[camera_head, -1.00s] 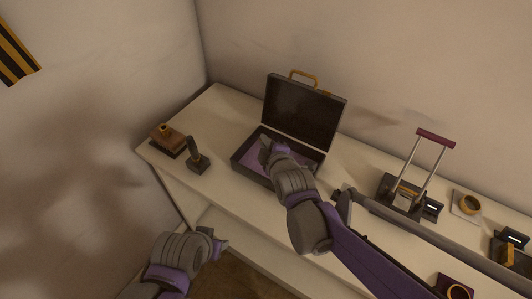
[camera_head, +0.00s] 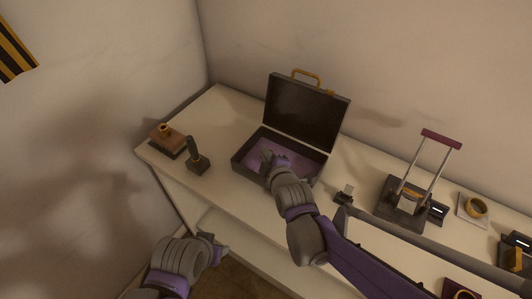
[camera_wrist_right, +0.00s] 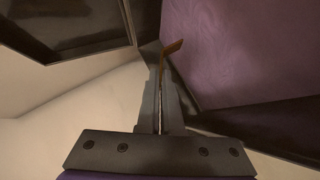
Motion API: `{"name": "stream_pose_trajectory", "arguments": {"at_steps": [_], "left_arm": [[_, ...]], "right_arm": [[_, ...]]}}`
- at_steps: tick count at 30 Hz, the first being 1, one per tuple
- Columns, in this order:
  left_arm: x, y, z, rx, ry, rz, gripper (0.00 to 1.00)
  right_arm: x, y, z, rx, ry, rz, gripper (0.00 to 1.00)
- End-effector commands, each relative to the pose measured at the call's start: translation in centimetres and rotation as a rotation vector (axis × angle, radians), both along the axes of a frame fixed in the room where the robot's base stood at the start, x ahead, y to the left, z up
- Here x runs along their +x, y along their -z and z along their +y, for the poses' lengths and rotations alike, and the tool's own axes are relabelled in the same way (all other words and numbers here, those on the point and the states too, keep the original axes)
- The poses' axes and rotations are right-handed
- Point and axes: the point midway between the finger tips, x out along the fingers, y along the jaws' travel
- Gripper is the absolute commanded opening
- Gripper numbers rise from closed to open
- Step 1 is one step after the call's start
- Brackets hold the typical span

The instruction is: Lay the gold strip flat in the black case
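The black case (camera_head: 318,166) stands open on the table, its dark lid (camera_head: 305,112) upright at the back and its tray lined in purple (camera_head: 290,153). My right gripper (camera_head: 266,160) is over the left front part of the tray. In the right wrist view its fingers (camera_wrist_right: 164,88) are closed on the thin gold strip (camera_wrist_right: 172,47), which stands out past the tips, tilted, beside the purple lining (camera_wrist_right: 240,55). The strip cannot be made out in the head view. I cannot tell whether it touches the lining. My left gripper (camera_head: 220,247) is low at the table's front, apart from the case.
A wooden block with a gold knob (camera_head: 166,139) and a dark stand (camera_head: 197,158) are left of the case. A small dark piece (camera_head: 344,195), a device with a tall handle (camera_head: 405,198) and a gold ring (camera_head: 475,207) are to the right.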

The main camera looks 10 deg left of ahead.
Motion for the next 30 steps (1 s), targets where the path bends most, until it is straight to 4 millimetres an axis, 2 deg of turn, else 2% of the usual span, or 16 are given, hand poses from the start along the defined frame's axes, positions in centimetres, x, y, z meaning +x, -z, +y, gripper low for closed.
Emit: {"name": "stream_pose_trajectory", "arguments": {"at_steps": [3, 8, 9, 17, 23, 30], "left_arm": [[0.0, 0.1, 0.0, 0.000, 0.000, 0.000, 0.50], [0.0, 0.0, 0.0, 0.000, 0.000, 0.000, 0.50], [0.0, 0.0, 0.0, 0.000, 0.000, 0.000, 0.50], [0.0, 0.0, 0.0, 0.000, 0.000, 0.000, 0.50], [0.1, -1.7, 0.0, 0.000, 0.000, -0.005, 0.50], [0.1, -1.8, 0.0, 0.000, 0.000, -0.006, 0.50]], "right_arm": [[0.0, 0.1, 0.0, 0.000, 0.000, 0.000, 0.00], [0.0, 0.0, 0.0, 0.000, 0.000, 0.000, 0.31], [0.0, 0.0, 0.0, 0.000, 0.000, 0.000, 0.32], [0.0, 0.0, 0.0, 0.000, 0.000, 0.000, 0.32], [0.0, -1.8, 0.0, -0.001, 0.000, -0.001, 0.32], [-4.4, -3.3, -2.3, 0.000, 0.000, 0.000, 0.32]]}}
